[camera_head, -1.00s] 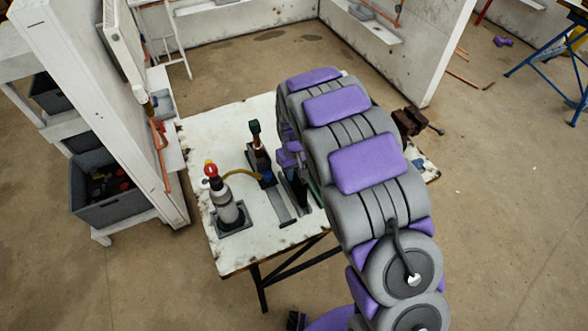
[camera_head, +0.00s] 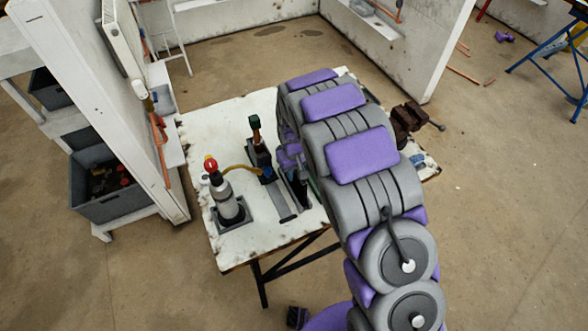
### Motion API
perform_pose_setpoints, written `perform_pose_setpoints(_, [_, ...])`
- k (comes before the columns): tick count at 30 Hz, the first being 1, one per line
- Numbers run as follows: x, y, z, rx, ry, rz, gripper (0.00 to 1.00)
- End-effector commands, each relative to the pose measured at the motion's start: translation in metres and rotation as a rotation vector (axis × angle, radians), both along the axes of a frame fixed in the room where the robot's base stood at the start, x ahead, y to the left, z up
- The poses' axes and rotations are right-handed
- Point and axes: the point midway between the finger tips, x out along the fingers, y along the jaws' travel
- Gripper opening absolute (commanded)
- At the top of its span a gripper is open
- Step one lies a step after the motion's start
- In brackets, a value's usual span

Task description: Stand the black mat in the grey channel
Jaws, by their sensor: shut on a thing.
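My gripper (camera_head: 290,158) is over the middle of the white table, partly hidden by my grey and purple arm. It is shut on a dark, thin upright piece that looks like the black mat (camera_head: 297,188). The mat's lower edge is close to the table top; I cannot tell whether it touches. A grey strip, which looks like the grey channel (camera_head: 281,204), lies on the table just left of the mat. I cannot tell whether any of the mat is inside it.
A grey bottle with a red top (camera_head: 225,196) stands in a dark square base at left, with a yellow hose (camera_head: 238,169). A dark green-topped tool (camera_head: 258,150) stands behind the channel. A brown vice (camera_head: 410,118) sits at the table's right edge.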

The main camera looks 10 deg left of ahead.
Motion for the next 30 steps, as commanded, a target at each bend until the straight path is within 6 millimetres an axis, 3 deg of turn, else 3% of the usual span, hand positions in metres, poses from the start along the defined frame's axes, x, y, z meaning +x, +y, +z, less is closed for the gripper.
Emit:
perform_pose_setpoints(10, [0.0001,0.0002,-0.0024,0.001,-0.001,0.000,0.00])
perform_pose_setpoints(11, [0.0001,0.0002,-0.0023,0.001,-0.001,0.000,0.22])
perform_pose_setpoints(20, [0.0002,0.0001,-0.0023,0.001,-0.001,0.000,0.51])
perform_pose_setpoints(30, [0.0002,0.0001,0.0003,0.000,0.000,0.000,0.51])
